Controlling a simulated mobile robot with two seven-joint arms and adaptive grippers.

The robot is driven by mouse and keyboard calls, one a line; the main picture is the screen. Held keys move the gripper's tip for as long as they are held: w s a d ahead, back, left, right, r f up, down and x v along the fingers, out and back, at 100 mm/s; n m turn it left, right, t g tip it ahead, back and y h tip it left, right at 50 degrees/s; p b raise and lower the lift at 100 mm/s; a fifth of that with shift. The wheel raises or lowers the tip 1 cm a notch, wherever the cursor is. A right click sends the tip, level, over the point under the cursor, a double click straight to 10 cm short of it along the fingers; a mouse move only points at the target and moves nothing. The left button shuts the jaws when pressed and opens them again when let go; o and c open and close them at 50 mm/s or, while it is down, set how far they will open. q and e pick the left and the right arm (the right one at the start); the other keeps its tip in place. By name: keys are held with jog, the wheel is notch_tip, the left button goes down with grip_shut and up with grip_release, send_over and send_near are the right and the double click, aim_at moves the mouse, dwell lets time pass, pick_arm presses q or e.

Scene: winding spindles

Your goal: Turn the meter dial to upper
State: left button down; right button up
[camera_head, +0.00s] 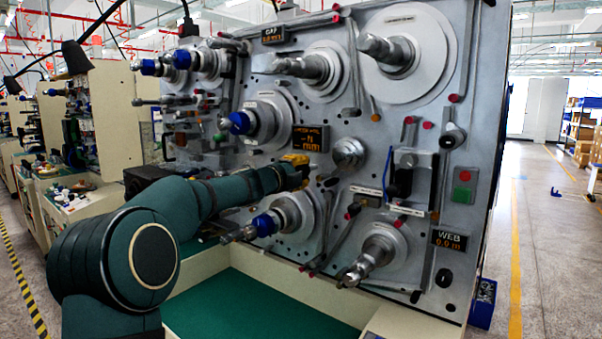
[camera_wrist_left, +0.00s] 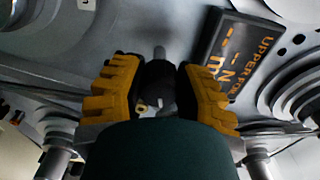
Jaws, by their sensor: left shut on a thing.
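The meter dial (camera_wrist_left: 158,80) is a small dark knob on the grey machine panel, seen between the fingers in the left wrist view. My left gripper (camera_wrist_left: 160,88) has its yellow-and-black fingers shut on it, one on each side. In the head view my left gripper (camera_head: 297,162) is against the panel, and the dial is hidden behind it. A dark display with orange text beginning "UPPER FO" (camera_wrist_left: 238,55) is beside the dial; it also shows just above the gripper in the head view (camera_head: 311,138). The dial's pointer setting cannot be read. My right gripper is out of view.
Winding spindles surround the gripper, including a blue-tipped one (camera_head: 268,222) below and another (camera_head: 242,122) at upper left. A silver round knob (camera_head: 348,152) is to the right. A green-topped ledge (camera_head: 255,310) lies below the panel.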

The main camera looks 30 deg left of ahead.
pick_arm(q)
jog(key=shift+r, duration=0.1)
dwell(0.3)
jog(key=c, duration=0.6)
grip_release()
jog(key=shift+a, duration=0.1)
jog(key=shift+s, duration=0.1)
jog(key=s, duration=1.1)
jog(key=shift+s+a, duration=0.4)
jog(key=shift+a, duration=0.05)
